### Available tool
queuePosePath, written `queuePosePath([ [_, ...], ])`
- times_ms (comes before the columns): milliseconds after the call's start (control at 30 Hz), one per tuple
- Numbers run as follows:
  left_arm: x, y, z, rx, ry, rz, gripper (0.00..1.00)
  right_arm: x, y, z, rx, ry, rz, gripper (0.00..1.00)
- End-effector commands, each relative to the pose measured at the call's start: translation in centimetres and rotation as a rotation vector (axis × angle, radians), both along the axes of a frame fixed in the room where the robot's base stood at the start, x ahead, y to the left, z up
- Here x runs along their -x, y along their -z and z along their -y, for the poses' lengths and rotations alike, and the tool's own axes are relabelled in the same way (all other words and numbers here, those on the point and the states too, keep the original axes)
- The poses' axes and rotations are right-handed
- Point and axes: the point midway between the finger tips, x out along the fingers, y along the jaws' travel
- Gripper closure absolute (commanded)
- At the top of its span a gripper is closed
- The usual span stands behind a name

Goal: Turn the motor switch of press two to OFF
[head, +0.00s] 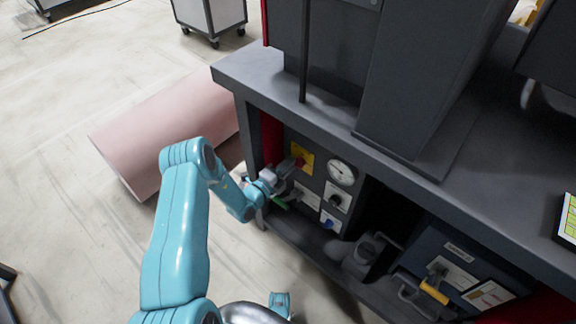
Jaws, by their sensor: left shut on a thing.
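The press front under the grey bench carries a control panel (322,184). A yellow plate (306,152) with a red switch knob (300,162) sits at the panel's upper left.
A round gauge (342,173), a dark knob on a white plate (336,199) and a blue control (328,222) are close by on the panel. A blue box with a yellow-handled lever (434,292) is lower right. A pink roll (160,135) lies on the floor behind my left arm.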

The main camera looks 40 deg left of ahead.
Motion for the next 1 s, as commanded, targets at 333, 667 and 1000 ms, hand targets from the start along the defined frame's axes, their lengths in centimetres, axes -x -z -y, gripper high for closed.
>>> queuePosePath([
  [333,0.0,0.1,0.1,0.002,0.002,-0.002,0.6,0.0,0.0,0.0,0.0,0.0,0.0,0.57],
  [667,3.5,-0.2,-0.3,0.005,-0.002,-0.005,0.6,0.2,-1.2,-0.2,-0.002,-0.006,-0.003,0.57],
  [1000,12.4,-0.1,-1.0,0.005,-0.003,-0.005,0.6,0.2,-3.2,-0.1,-0.001,-0.006,-0.003,0.57],
])
